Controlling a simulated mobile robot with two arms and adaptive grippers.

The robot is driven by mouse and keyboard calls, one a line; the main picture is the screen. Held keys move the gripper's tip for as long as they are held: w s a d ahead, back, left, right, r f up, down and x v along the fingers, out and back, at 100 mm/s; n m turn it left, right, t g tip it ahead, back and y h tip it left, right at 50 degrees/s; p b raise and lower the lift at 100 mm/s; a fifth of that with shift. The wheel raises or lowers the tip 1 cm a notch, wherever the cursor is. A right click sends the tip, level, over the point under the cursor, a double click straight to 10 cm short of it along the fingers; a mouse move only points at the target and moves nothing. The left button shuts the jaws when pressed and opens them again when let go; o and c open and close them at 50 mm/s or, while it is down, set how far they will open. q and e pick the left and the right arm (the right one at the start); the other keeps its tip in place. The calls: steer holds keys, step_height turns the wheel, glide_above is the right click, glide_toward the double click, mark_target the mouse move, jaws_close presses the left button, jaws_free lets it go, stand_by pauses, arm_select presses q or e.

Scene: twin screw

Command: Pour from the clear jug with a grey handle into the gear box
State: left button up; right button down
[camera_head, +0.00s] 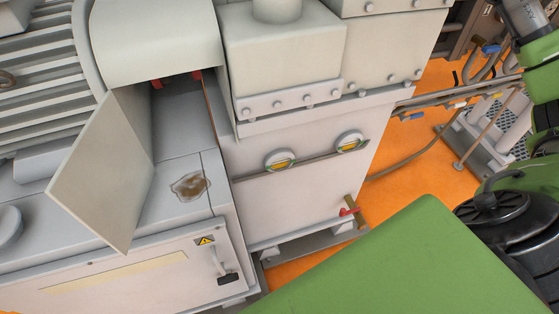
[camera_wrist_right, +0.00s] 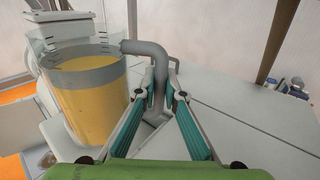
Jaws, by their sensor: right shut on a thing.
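The gear box (camera_head: 300,195) is the pale grey housing in the middle of the head view. It has two round yellow sight glasses on its front and a short round neck (camera_head: 277,10) on top, cut off by the picture's edge. The clear jug (camera_wrist_right: 90,105) is in the right wrist view, about upright, with amber liquid filling much of it. My right gripper (camera_wrist_right: 161,82) is shut on the jug's grey handle (camera_wrist_right: 143,48). I cannot make out the jug for certain in the head view. My left gripper is in neither view.
A hinged cover (camera_head: 105,175) stands open left of the gear box, beside a brown stain (camera_head: 190,186) on the pale surface. A red-handled valve (camera_head: 349,211) sticks out low on the right. Pipes and cables (camera_head: 430,110) run behind, over the orange floor.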

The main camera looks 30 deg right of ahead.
steer(key=shift+r, duration=0.3)
step_height(320, 180, up, 3)
steer(key=p, duration=0.3)
steer(key=shift+s+f, duration=0.1)
